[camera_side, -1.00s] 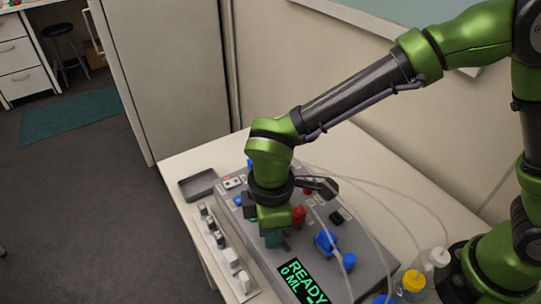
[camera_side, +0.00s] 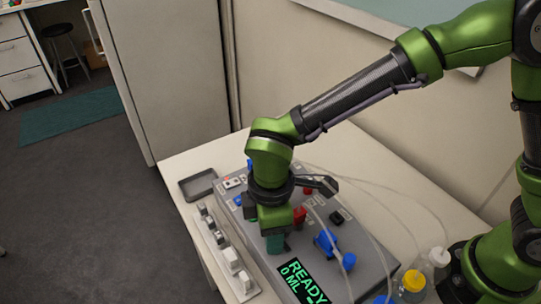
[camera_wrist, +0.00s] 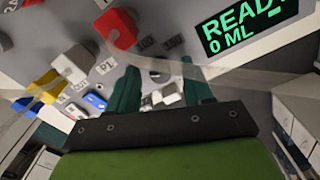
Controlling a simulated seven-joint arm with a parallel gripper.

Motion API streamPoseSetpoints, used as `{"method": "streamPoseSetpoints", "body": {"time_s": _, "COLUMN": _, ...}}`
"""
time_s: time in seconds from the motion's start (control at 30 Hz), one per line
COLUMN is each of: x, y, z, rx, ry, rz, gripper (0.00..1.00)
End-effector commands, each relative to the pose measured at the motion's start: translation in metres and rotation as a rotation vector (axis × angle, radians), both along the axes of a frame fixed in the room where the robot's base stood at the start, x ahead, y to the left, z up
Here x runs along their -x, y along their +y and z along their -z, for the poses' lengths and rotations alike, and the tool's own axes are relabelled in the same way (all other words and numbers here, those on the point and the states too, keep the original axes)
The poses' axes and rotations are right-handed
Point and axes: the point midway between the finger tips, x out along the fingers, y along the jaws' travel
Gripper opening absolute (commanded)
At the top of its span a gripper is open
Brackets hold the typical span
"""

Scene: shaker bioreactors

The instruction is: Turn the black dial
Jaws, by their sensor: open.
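My gripper (camera_side: 275,242) points down over the grey control panel (camera_side: 355,250), close above its front left part. In the wrist view its two green fingers (camera_wrist: 160,85) are apart, with nothing seen held between them. I cannot clearly make out a black dial at the fingers; that spot is partly hidden by my gripper in the side view. A small black control (camera_side: 337,217) shows on the panel to the right of the gripper. The display (camera_side: 302,281) reads READY, 0 ML.
A red control (camera_side: 299,215) and a blue one (camera_side: 325,241) stand near my gripper. A strip with white and grey blocks (camera_side: 232,258) lies along the panel's left side. A dark tray (camera_side: 198,185) sits at its far left. Clear tubes cross the panel.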

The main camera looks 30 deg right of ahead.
Motion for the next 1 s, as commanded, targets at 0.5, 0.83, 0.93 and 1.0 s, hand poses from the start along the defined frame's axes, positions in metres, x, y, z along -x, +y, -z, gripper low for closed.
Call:
{"method": "streamPoseSetpoints", "body": {"time_s": 0.5, "x": -0.001, "y": 0.001, "z": -0.077, "rx": -0.004, "ry": -0.006, "rz": 0.002, "gripper": 0.51}}
{"method": "streamPoseSetpoints", "body": {"time_s": 0.83, "x": 0.000, "y": 0.000, "z": -0.148, "rx": -0.003, "ry": -0.002, "rz": 0.001, "gripper": 0.51}}
{"method": "streamPoseSetpoints", "body": {"time_s": 0.93, "x": 0.000, "y": 0.000, "z": -0.159, "rx": -0.001, "ry": -0.002, "rz": 0.000, "gripper": 0.51}}
{"method": "streamPoseSetpoints", "body": {"time_s": 1.0, "x": 0.000, "y": 0.000, "z": -0.165, "rx": -0.001, "ry": 0.000, "rz": -0.001, "gripper": 0.51}}
